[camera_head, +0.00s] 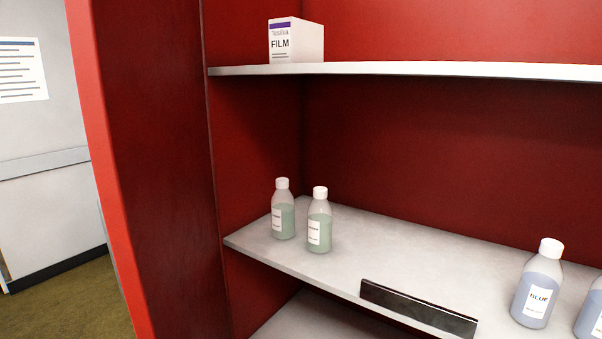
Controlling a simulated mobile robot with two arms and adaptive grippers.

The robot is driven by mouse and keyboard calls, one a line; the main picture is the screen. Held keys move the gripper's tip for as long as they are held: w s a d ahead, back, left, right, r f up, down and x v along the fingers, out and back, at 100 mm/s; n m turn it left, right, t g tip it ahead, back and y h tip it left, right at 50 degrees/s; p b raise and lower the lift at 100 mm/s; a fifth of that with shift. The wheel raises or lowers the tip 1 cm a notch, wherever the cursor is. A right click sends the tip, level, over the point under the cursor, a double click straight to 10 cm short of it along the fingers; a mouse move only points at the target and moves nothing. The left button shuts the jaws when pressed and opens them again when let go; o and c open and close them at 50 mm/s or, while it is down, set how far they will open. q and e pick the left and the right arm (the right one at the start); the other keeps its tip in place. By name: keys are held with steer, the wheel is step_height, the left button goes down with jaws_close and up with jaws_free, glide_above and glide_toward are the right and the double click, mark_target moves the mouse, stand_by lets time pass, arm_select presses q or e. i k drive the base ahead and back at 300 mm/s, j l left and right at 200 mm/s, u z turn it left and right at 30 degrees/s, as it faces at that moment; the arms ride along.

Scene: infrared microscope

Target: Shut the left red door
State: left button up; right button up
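The left red door (155,150) stands open at the left side of the red cabinet. Its bright red edge (100,150) faces me and its darker inner face turns toward the shelves. No handle shows on the part of the door in view, and its top and bottom run out of the picture. Neither of my grippers is in the head view.
The cabinet's upper shelf (450,70) holds a white film box (296,41). The middle shelf (390,235) holds two green bottles (319,220) and bluish bottles (538,285). A dark strip (418,307) sits on its front edge. Open floor (75,300) lies left.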

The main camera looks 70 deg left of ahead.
mark_target(138, 66)
steer(key=k+j+u, duration=0.45)
steer(key=k, duration=0.2)
steer(key=u, duration=1.6)
steer(key=j, duration=0.15)
steer(key=k+z, duration=0.05)
